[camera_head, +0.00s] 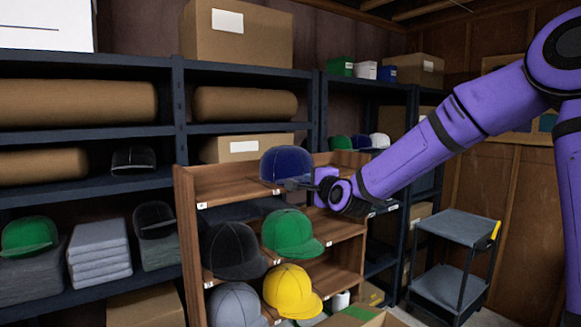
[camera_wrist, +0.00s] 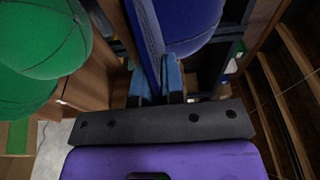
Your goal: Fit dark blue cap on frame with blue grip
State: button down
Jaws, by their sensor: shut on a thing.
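The dark blue cap (camera_head: 287,164) is at the top level of the wooden rack, to the left of my gripper (camera_head: 316,184). In the wrist view, the dark blue cap (camera_wrist: 190,22) is just beyond my gripper (camera_wrist: 158,74), whose two blue fingers are closed on its brim. In the head view the fingers are small and partly hidden by the cap and the wrist. I cannot tell whether the cap touches the top shelf. I cannot make out a frame with a blue grip in either view.
The wooden rack (camera_head: 188,240) also holds a green cap (camera_head: 290,234), a black cap (camera_head: 234,250), a yellow cap (camera_head: 290,292) and a grey cap (camera_head: 235,305). Dark metal shelving (camera_head: 180,100) stands behind. A grey cart (camera_head: 458,224) stands at the right. Another green cap (camera_wrist: 40,45) is close by in the wrist view.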

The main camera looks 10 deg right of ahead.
jog(key=shift+r, duration=0.8)
jog(key=shift+s+d, duration=0.1)
jog(key=d+v, duration=0.1)
jog(key=v, duration=0.8)
jog(key=d+v, duration=0.2)
jog(key=v, duration=0.8)
jog(key=shift+d, duration=0.3)
